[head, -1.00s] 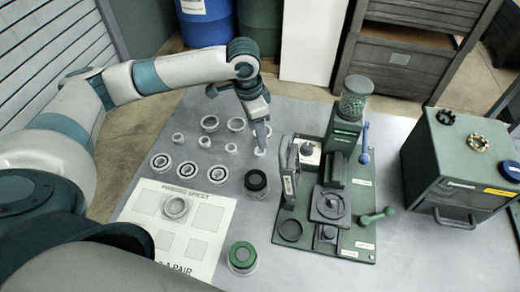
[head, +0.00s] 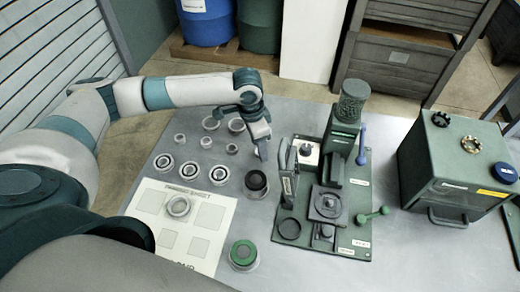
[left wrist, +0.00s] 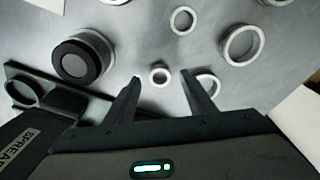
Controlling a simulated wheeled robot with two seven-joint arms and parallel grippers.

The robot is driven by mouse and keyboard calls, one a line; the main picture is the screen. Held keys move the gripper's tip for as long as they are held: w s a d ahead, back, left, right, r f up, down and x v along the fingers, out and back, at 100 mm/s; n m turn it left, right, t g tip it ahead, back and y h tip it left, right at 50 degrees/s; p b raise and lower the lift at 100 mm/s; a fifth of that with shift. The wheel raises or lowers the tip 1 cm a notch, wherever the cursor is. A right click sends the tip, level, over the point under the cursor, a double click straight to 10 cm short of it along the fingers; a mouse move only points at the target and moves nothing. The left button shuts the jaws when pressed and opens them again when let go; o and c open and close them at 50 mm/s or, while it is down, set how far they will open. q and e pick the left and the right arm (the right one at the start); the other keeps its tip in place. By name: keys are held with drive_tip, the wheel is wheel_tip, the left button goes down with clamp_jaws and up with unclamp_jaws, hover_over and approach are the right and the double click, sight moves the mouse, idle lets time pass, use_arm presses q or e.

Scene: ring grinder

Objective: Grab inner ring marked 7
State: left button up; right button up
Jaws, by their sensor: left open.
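My left gripper (head: 262,152) hangs low over the table beside the group of rings in the head view. In the left wrist view its two fingers (left wrist: 163,92) are apart, with a small pale ring (left wrist: 159,74) lying on the table in the gap between and just beyond the tips. Another ring (left wrist: 208,85) is partly behind the right finger. Further rings (left wrist: 182,20) and (left wrist: 242,45) lie beyond. In the head view small rings (head: 206,142) and larger rings (head: 236,126) lie in rows. No number 7 is readable. My right gripper is not in view.
A black-capped jar (head: 256,182) stands near the gripper. A green press machine (head: 345,180) is to the right, and a green box (head: 455,160) beyond it. A pressing sheet (head: 150,200) with one ring on it lies in front. A green-capped jar (head: 243,253) stands nearer.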

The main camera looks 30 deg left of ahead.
use_arm(q)
drive_tip(key=shift+f, duration=0.7)
drive_tip(key=c, duration=1.2)
drive_tip(key=shift+o, duration=0.2)
drive_tip(key=shift+w+r, duration=0.1)
drive_tip(key=shift+d+r, duration=0.1)
drive_tip(key=shift+r, duration=0.4)
drive_tip(key=r+b, duration=0.1)
drive_tip(key=d+r+b, duration=0.1)
drive_tip(key=r, duration=0.1)
drive_tip(key=shift+r, duration=0.1)
drive_tip(key=d+r+b, duration=0.1)
drive_tip(key=d+r, duration=0.1)
drive_tip(key=d, duration=0.1)
drive_tip(key=d+r+b, duration=0.1)
drive_tip(key=d+r, duration=0.1)
drive_tip(key=d, duration=0.2)
drive_tip(key=d+r+b, duration=0.1)
drive_tip(key=d+r, duration=0.1)
drive_tip(key=d, duration=0.1)
drive_tip(key=shift+d+r, duration=0.3)
drive_tip(key=shift+r, duration=0.05)
